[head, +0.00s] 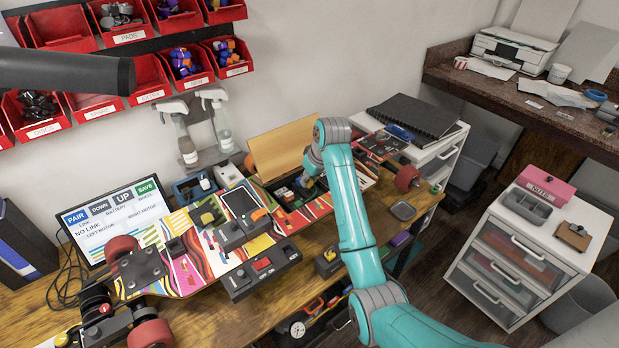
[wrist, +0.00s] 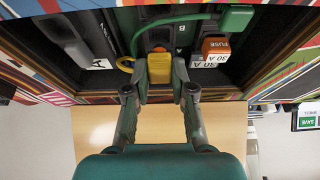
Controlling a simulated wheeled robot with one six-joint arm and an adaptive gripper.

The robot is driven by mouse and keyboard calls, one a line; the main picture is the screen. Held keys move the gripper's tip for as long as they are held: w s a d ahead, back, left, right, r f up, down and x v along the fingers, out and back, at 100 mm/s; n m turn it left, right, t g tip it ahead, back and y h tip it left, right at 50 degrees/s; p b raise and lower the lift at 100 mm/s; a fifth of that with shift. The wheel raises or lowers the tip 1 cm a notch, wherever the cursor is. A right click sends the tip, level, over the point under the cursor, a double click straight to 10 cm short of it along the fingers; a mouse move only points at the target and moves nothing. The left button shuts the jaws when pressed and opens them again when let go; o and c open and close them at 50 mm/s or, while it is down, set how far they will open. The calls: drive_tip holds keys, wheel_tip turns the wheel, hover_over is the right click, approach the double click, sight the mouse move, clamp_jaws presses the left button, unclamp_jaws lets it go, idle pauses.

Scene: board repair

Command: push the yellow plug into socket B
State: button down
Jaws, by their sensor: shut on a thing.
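My gripper (wrist: 161,88) is shut on the yellow plug (wrist: 158,67), seen in the wrist view with a short yellow cable loop (wrist: 125,64) on its left. The plug is in front of a dark socket block (wrist: 162,38) inside the board's opening. Small marks that look like A and B stand on the block. The socket mouths are hidden, so I cannot tell whether the plug touches or enters socket B. In the head view my gripper (head: 309,181) reaches down into the open bay of the board (head: 187,262), where the plug is too small to tell.
A green cable arches over the block to a green plug (wrist: 236,18). An orange 30 A fuse (wrist: 215,47) stands close right of my gripper. Grey connectors (wrist: 65,35) lie at left. A raised wooden lid (head: 282,148) stands behind the bay. A screen (head: 113,217) reads NO LINK.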

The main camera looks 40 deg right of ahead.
drive_tip(key=shift+f, duration=1.55)
idle(2.5)
drive_tip(key=c, duration=0.6)
unclamp_jaws()
drive_tip(key=shift+r, duration=1.6)
drive_tip(key=shift+r, duration=2.95)
